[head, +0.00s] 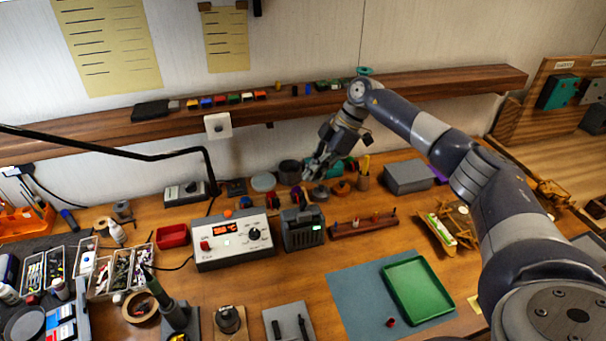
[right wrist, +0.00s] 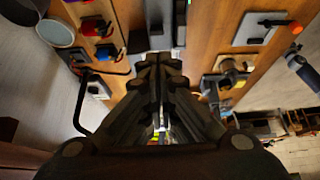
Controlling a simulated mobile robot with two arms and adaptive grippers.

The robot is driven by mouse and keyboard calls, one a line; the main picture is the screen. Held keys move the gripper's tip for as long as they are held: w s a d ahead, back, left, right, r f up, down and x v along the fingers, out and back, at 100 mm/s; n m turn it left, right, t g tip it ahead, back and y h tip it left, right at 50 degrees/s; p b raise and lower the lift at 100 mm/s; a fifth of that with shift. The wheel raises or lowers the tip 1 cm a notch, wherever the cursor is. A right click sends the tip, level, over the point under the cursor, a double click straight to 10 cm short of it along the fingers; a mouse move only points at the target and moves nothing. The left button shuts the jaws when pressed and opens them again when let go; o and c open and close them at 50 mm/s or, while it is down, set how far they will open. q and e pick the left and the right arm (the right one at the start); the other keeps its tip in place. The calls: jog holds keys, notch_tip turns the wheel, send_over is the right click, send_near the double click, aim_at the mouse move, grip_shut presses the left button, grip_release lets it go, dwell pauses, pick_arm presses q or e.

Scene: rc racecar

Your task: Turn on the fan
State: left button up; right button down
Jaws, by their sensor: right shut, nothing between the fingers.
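I cannot pick out a fan for certain. A dark grey box (head: 302,230) with a handle on top and a small green light stands mid-bench in the head view, and may be it. A white control unit (head: 233,246) with a lit red display, a red switch and a black knob stands just left of it. My right gripper (head: 314,172) is shut and empty, above the back of the bench, behind the grey box and near some dark round pots. Its closed fingers (right wrist: 160,122) also show in the right wrist view. My left gripper is not in view.
A black bent rod (head: 130,153) crosses the left side. A wooden shelf (head: 430,84) runs along the wall behind my right arm. A wooden rack (head: 363,226), a green tray (head: 418,289) and a grey lidded box (head: 408,177) stand right of the grey box.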

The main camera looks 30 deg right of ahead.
jog(key=shift+s+d+r+p, duration=0.15)
jog(key=shift+d+r+p, duration=0.2)
jog(key=shift+d+r, duration=0.35)
jog(key=shift+f, duration=0.1)
